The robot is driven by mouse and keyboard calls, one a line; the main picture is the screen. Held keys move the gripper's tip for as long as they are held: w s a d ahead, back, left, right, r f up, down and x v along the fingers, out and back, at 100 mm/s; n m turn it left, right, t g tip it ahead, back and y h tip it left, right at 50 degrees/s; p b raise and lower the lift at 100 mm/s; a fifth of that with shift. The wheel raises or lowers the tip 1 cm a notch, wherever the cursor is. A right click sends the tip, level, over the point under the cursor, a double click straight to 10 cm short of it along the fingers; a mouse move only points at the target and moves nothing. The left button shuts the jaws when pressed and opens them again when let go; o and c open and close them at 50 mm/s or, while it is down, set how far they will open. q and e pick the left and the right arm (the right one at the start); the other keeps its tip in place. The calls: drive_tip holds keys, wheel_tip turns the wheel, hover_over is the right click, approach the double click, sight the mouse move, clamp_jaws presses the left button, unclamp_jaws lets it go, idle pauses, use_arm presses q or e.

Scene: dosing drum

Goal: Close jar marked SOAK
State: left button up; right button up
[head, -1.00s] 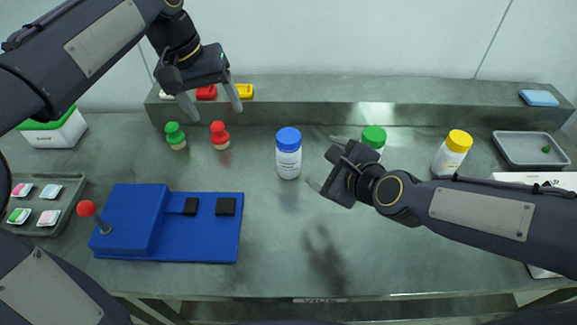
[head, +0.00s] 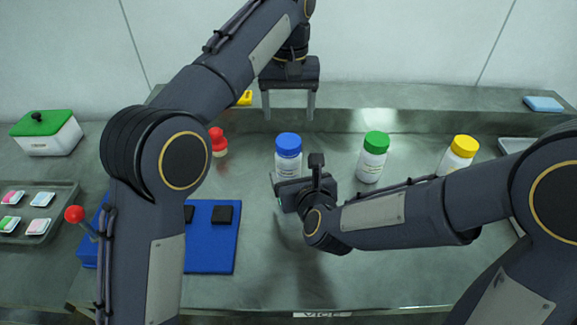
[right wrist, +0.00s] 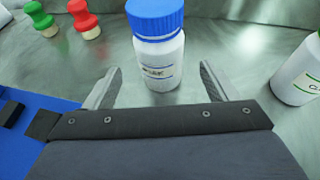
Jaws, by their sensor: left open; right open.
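A white jar (head: 288,165) with a blue lid (head: 288,141) stands upright on the grey bench. In the right wrist view the jar (right wrist: 160,65) has a label that seems to read SOAK, and the lid sits on top; I cannot tell how tight it is. My right gripper (head: 281,182) is open, low in front of the jar. In the right wrist view its fingers (right wrist: 158,75) point toward the jar's lower body, one on each side, with gaps. My left gripper (head: 288,112) is open and empty, fingers down, above and behind the blue lid in the picture.
A green-lidded jar (head: 372,160) and a yellow-lidded jar (head: 457,156) stand to the right. A raised ledge (head: 410,120) runs along the back.

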sight(291, 167)
drive_tip(key=x, duration=0.7)
drive_tip(key=shift+w+a+f, duration=0.1)
drive_tip(key=shift+w+f, duration=0.1)
drive_tip(key=shift+w, duration=0.05)
clamp_jaws()
use_arm(q)
drive_tip(key=n, duration=0.6)
drive_tip(key=shift+n, duration=0.3)
drive_tip(key=n, duration=0.9)
drive_tip(key=shift+n, duration=0.4)
drive_tip(key=n, duration=0.6)
